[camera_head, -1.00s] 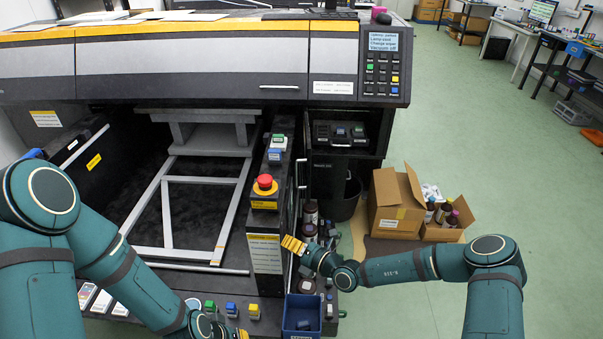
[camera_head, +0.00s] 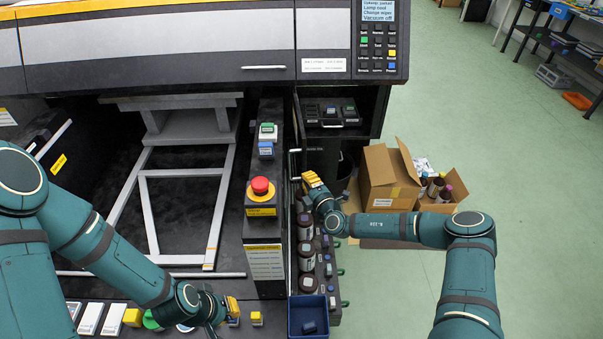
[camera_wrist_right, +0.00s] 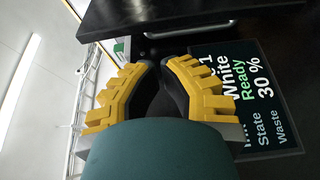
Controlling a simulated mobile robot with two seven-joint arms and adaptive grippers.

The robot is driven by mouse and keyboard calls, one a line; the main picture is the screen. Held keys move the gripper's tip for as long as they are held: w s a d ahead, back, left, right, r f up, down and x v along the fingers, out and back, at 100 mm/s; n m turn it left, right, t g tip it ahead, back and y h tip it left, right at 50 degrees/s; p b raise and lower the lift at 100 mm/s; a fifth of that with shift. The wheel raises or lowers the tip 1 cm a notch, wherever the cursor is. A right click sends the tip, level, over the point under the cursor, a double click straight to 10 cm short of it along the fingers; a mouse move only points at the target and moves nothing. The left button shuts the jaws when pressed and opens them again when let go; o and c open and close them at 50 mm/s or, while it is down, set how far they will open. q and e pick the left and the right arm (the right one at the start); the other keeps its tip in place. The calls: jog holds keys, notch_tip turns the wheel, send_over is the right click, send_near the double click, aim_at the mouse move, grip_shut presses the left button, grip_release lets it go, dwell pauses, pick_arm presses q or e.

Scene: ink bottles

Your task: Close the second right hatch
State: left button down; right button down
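The large printer's right side has dark hatch panels and thin silver handles (camera_head: 295,166). My right gripper (camera_head: 311,180) is beside this side, close to the handles, at the far end of the row of ink bottles. The right wrist view shows its yellow fingers (camera_wrist_right: 159,65) close together with nothing visible between them. Beyond them is a black panel (camera_wrist_right: 200,14) with a silver handle (camera_wrist_right: 180,33), apart from the fingertips. I cannot tell which hatch this panel is. My left gripper (camera_head: 233,310) is low over the printer's front ledge; its finger gap is not clear.
Dark ink bottles (camera_head: 307,257) stand along the printer's right side, with a blue bin (camera_head: 308,318) at the near end. A status screen (camera_wrist_right: 245,95) reads White, Ready, 30 %.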

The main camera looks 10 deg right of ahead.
jog(key=b+x, duration=0.2)
jog(key=x, duration=0.6)
jog(key=shift+w+a, duration=0.15)
jog(key=shift+w, duration=0.05)
